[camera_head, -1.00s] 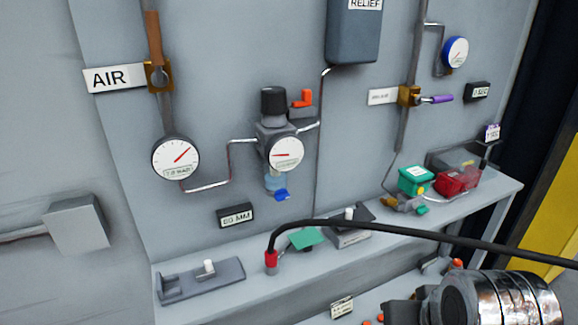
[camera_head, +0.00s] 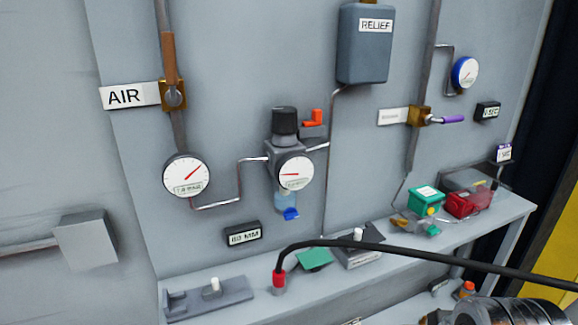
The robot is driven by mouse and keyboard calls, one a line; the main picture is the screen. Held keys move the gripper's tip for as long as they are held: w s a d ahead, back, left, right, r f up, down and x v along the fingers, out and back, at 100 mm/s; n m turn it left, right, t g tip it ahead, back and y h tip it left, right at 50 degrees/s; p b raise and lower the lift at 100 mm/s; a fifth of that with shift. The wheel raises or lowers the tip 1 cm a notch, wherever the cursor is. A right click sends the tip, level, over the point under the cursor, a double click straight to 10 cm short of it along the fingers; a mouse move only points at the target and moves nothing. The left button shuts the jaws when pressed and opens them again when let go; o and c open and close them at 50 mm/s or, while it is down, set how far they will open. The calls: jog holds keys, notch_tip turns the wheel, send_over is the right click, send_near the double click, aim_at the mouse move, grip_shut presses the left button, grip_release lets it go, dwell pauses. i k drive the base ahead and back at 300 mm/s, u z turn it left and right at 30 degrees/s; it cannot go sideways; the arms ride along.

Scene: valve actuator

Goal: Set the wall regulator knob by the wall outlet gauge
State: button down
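The wall regulator stands on the grey panel in the middle of the head view, with a black ribbed knob (camera_head: 284,121) on top. A white round gauge (camera_head: 295,173) with a red needle sits on the regulator's front; the needle points left. Another white gauge (camera_head: 186,175) hangs on the AIR pipe to the left, its needle pointing up and right. A thin pipe joins that line to the regulator. An orange-red lever valve (camera_head: 314,122) sits just right of the knob. Part of my arm shows at the bottom right; its fingers are not visible.
A shelf (camera_head: 340,287) below carries a grey fixture (camera_head: 208,298), a red-ended black hose (camera_head: 400,250) and green and red parts. A RELIEF box (camera_head: 363,45) hangs above right. A purple-handled valve (camera_head: 443,120) is further right. The wall before the knob is clear.

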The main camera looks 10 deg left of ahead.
aim_at(284, 118)
jog(key=k, duration=1.3)
jog(key=u, duration=0.55)
jog(key=i, duration=1.65)
jog(key=z, duration=0.15)
